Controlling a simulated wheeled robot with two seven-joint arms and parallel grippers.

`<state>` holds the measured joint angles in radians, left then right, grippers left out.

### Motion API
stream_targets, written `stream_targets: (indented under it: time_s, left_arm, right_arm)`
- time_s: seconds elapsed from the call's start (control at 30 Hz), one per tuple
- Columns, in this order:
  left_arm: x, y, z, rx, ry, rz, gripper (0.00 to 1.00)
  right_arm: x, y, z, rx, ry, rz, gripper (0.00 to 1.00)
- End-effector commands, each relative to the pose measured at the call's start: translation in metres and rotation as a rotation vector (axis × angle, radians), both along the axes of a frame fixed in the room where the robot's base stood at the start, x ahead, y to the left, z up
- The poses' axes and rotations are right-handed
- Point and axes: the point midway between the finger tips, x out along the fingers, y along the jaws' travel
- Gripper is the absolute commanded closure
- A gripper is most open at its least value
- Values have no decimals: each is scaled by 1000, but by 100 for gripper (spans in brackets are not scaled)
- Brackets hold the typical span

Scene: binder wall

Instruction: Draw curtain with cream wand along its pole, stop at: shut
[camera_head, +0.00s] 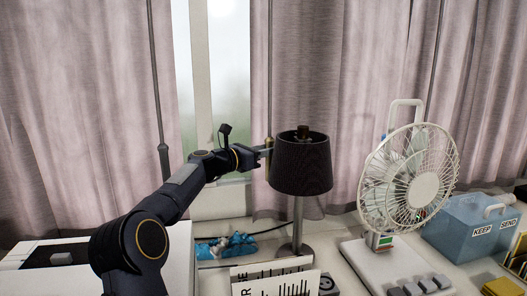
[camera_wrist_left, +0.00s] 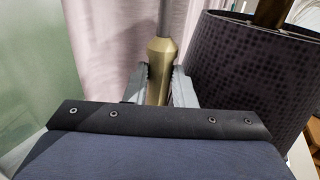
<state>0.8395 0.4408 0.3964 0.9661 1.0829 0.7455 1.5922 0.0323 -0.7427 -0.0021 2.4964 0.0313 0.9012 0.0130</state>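The wand with a brassy cream handle (camera_head: 269,143) hangs at the left edge of the pink-grey right-hand curtain (camera_head: 300,60), just left of the lamp shade. In the left wrist view the handle (camera_wrist_left: 158,68) stands upright between the fingers of my left gripper (camera_wrist_left: 159,90), which look closed against it. In the head view my left gripper (camera_head: 264,152) is at the handle, partly behind the shade. A strip of window (camera_head: 229,75) shows between this curtain and the left-hand curtain (camera_head: 80,90). The pole is out of view. My right gripper is not in view.
A dark lamp (camera_head: 301,165) stands right beside the gripper. A white fan (camera_head: 410,180) and a blue box (camera_head: 470,228) are farther right. A grey-handled wand (camera_head: 163,158) hangs on the left curtain. A blue item (camera_head: 225,247) lies on the table below.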

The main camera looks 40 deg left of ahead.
Motion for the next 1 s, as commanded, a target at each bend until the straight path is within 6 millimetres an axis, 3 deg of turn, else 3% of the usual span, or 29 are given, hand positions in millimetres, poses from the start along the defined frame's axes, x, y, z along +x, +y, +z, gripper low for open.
stream_targets:
  time_s: [0.03, 0.13, 0.43, 0.8, 1.0]
  left_arm:
    - [0, 0, 0, 0, 0, 0, 87]
    - [0, 0, 0, 0, 0, 0, 100]
    - [-8, 8, -1, 1, 2, 3, 100]
    - [-83, 69, 1, 0, 4, 6, 100]
    - [-102, 82, 0, 0, 2, 2, 100]
  right_arm:
    - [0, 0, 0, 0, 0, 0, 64]
    - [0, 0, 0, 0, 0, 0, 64]
    - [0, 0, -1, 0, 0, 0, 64]
    - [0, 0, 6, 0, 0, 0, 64]
    - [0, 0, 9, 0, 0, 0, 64]
